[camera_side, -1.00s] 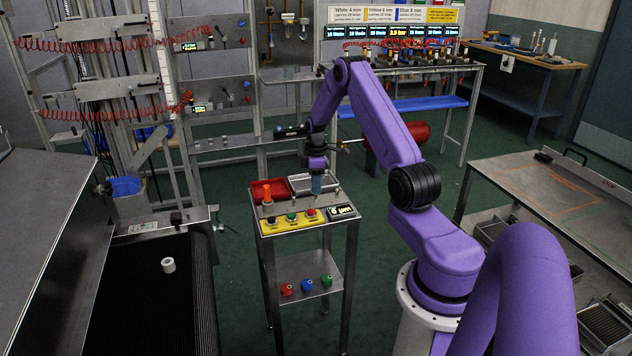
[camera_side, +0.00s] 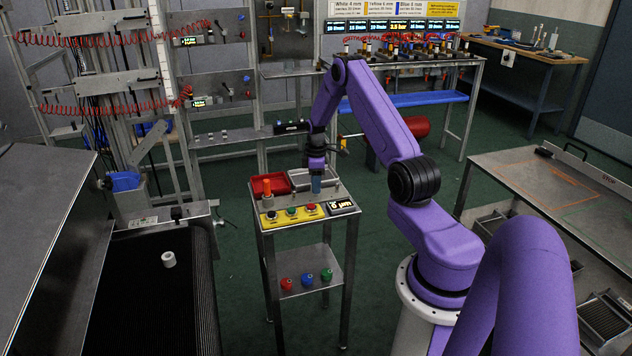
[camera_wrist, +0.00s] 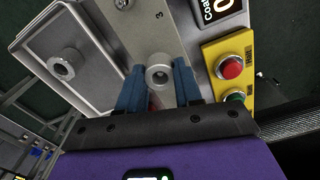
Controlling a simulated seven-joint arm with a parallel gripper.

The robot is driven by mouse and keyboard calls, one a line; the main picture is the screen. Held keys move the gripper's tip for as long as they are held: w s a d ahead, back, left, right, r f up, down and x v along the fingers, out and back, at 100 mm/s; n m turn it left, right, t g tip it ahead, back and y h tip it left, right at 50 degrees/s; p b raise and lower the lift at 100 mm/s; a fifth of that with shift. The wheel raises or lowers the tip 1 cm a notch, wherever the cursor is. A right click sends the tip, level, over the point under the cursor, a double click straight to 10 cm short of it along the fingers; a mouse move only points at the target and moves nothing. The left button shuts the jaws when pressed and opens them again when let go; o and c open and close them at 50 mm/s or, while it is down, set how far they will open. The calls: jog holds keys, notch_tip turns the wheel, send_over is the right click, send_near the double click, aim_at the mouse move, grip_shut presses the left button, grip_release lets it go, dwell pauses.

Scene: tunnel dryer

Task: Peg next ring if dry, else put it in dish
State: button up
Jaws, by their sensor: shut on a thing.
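My gripper (camera_wrist: 158,78) has blue fingertips and is shut on a grey-white ring (camera_wrist: 159,60), whose hole faces the wrist camera. In the side view my gripper (camera_side: 316,186) points down over the back right of the small stand's top, and the ring is hidden there. Below the ring in the wrist view is a metal plate (camera_wrist: 172,30) marked 3. A grey metal dish (camera_wrist: 88,88) lies left of the fingers, with a grey ring-like piece (camera_wrist: 62,66) in it. Another white ring (camera_side: 168,260) is on the dark belt. I cannot tell whether the held ring touches the plate.
A yellow panel (camera_side: 279,217) with coloured buttons and a small display (camera_side: 341,206) are at the stand's front.

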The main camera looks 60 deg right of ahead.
jog(key=shift+f, duration=0.7)
jog(key=o, duration=1.1)
notch_tip(320, 180, up, 17)
jog(key=shift+r, duration=0.2)
jog(key=shift+a, duration=0.1)
